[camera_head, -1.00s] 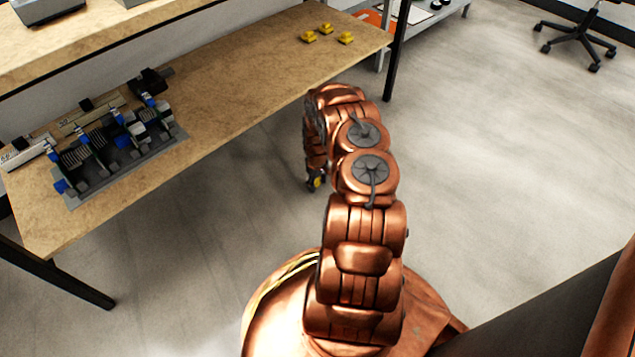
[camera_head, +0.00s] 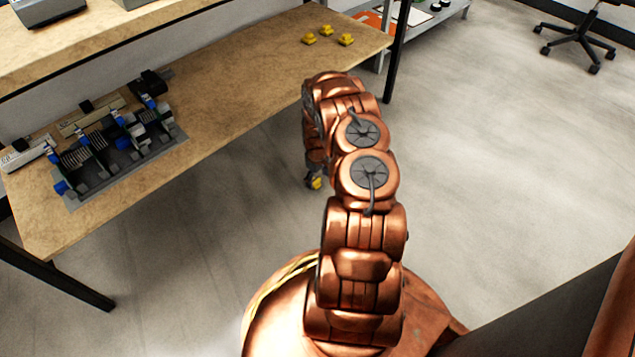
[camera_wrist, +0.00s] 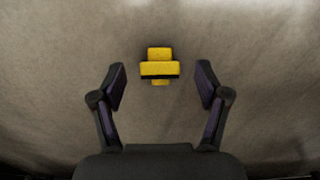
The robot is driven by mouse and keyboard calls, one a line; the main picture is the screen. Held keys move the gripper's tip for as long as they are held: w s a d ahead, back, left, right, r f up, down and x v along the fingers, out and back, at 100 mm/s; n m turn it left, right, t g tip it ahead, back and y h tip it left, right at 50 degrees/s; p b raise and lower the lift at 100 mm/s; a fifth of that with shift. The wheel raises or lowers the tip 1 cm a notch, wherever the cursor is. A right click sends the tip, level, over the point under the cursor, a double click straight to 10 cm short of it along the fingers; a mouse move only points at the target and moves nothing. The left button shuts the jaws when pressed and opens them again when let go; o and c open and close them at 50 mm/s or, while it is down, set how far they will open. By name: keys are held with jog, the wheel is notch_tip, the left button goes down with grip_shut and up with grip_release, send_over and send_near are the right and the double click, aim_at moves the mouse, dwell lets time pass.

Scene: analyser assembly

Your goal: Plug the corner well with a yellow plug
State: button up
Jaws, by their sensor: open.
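A yellow plug (camera_wrist: 160,68) shows in the wrist view, centred between the fingertips with a gap on each side. My gripper (camera_wrist: 160,78) is open, and neither finger touches the plug. I cannot tell how far beyond the fingertips it lies. In the head view, a small yellow piece (camera_head: 314,183) shows at the lower end of my arm, in front of the bench edge and over the floor. Most of my gripper is hidden there by my arm. The analyser assembly (camera_head: 110,150), with grey and blue parts, stands on the bench at left. Its corner well cannot be made out.
Three yellow plugs (camera_head: 326,29) lie at the right end of the wooden bench (camera_head: 225,75). The bench between them and the assembly is clear. A shelf (camera_head: 60,50) runs above the bench at left. A low trolley (camera_head: 425,20) and an office chair (camera_head: 575,38) stand behind. The floor at right is free.

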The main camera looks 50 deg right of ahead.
notch_tip(320, 180, up, 8)
dwell(0.5)
jog(key=shift+a, duration=0.1)
notch_tip(320, 180, up, 22)
jog(key=p, duration=0.9)
send_over(317, 183)
jog(key=a, duration=0.6)
jog(key=s+a+r+p, duration=0.2)
jog(key=a+r+p, duration=0.2)
jog(key=r, duration=0.5)
jog(key=s+a+r+g+p, duration=0.1)
jog(key=a+r+p, duration=0.4)
jog(key=r, duration=0.5)
jog(key=s+a+r+p, duration=0.2)
jog(key=a+r+p, duration=0.2)
jog(key=r, duration=0.5)
jog(key=s+a+r+p, duration=0.5)
jog(key=r, duration=0.5)
jog(key=s+a+r+p, duration=0.5)
jog(key=a+r+p, duration=0.1)
jog(key=r, duration=0.3)
jog(key=s+a+r+p, duration=0.3)
jog(key=s+r+p, duration=0.2)
jog(key=s+r, duration=0.2)
jog(key=s+a+r+p, duration=0.4)
jog(key=s+r+p, duration=0.2)
jog(key=s+r, duration=0.2)
jog(key=shift+s+a+g, duration=0.15)
jog(key=shift+g, duration=0.25)
